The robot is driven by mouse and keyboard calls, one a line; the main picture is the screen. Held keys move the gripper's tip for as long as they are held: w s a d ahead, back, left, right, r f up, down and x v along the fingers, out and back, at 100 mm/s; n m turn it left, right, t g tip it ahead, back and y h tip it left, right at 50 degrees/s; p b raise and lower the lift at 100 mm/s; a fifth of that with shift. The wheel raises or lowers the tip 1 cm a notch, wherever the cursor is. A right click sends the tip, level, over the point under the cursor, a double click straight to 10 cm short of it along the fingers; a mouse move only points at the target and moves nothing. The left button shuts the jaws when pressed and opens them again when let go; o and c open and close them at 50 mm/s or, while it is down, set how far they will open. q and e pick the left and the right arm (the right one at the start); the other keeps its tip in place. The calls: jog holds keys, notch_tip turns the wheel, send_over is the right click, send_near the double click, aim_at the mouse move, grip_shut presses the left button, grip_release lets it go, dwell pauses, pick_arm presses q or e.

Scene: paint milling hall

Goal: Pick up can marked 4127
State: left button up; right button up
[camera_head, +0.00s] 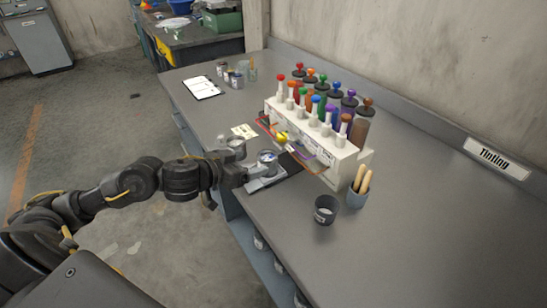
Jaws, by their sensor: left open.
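My left arm comes in from the left, and its gripper (262,172) is open at the near edge of the grey bench. A small grey can (267,157) with a pale top is right at its fingers; I cannot tell whether they touch it. Another grey round container (237,144) shows just behind the gripper, partly hidden by it. Several small cans (237,80) stand farther back on the bench. No number 4127 is readable on any can. My right gripper is not in view.
A white dispenser rack (316,143) with coloured plungers stands behind the gripper. A clipboard (202,88) lies farther back. The bench's right front is clear.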

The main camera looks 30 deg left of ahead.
aim_at(273, 155)
pick_arm(q)
jog(key=shift+x, duration=1.25)
jog(key=shift+b+x, duration=0.3)
jog(key=shift+x, duration=0.85)
jog(key=shift+w+d, duration=0.1)
jog(key=shift+w, duration=0.15)
jog(key=x, duration=0.5)
jog(key=shift+b, duration=0.35)
jog(key=shift+s, duration=0.1)
jog(key=shift+c, duration=0.7)
jog(key=c, duration=0.9)
jog(key=shift+c, duration=0.6)
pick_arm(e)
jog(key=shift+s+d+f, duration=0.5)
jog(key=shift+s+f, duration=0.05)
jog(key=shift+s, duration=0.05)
pick_arm(q)
jog(key=shift+r, duration=0.1)
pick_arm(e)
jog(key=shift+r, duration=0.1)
